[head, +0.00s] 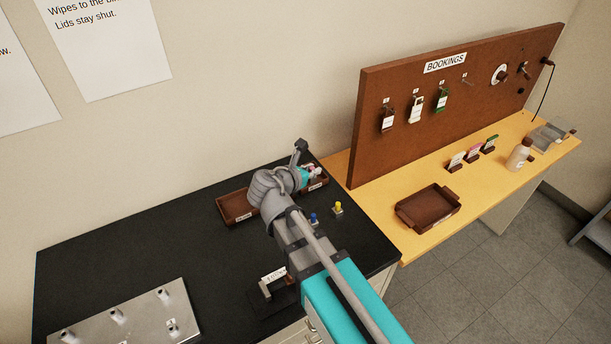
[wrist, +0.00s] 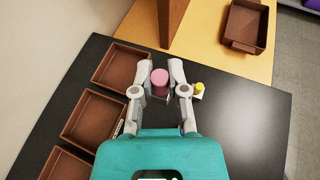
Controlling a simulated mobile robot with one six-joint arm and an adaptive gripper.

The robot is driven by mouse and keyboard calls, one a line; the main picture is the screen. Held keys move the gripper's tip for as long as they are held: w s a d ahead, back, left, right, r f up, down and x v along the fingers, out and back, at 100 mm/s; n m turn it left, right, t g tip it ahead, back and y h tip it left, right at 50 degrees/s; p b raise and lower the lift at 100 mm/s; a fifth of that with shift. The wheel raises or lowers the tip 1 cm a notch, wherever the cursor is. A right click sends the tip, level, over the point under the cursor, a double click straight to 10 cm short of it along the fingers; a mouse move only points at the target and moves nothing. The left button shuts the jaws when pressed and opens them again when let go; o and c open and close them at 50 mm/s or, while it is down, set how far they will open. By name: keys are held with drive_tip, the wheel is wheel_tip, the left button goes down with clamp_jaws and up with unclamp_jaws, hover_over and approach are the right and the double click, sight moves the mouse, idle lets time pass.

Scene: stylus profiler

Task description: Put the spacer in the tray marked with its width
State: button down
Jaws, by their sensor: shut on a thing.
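My gripper (wrist: 160,80) is shut on a pink cylinder, the spacer (wrist: 160,76), which stands upright between the fingertips in the wrist view. Its width cannot be read. Brown open trays stand in a row left of the gripper: a far tray (wrist: 103,76), a middle tray (wrist: 70,129) and a near tray (wrist: 55,170), cut off by the frame. They look empty where seen. In the head view, a tray (head: 231,212) shows left of my gripper and another (head: 322,184) is partly hidden behind it. Their label text is too small to read.
A yellow-topped piece (head: 338,208) and a blue-topped piece (head: 313,218) stand on the black bench (head: 130,245). A metal plate with pegs (head: 140,320) lies near left. A brown board (head: 450,100) rises on the wooden table, with another brown tray (head: 428,207) before it.

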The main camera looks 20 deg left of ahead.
drive_tip(key=w+a+f+b, duration=0.1)
drive_tip(key=w+f+b, duration=0.2)
drive_tip(key=w, duration=0.1)
drive_tip(key=w+a+f+b, duration=0.2)
drive_tip(key=w+f+b, duration=0.1)
drive_tip(key=w, duration=0.1)
drive_tip(key=w+a+f+b, duration=0.2)
drive_tip(key=w+f, duration=0.1)
drive_tip(key=shift+w+a+b, duration=0.15)
drive_tip(key=shift+w+b, duration=0.25)
drive_tip(key=shift+w+a+f+b, duration=0.2)
drive_tip(key=shift+w+f+b, duration=0.2)
drive_tip(key=shift+f+b, duration=1.6)
drive_tip(key=shift+f, duration=0.15)
drive_tip(key=c, duration=0.7)
unclamp_jaws()
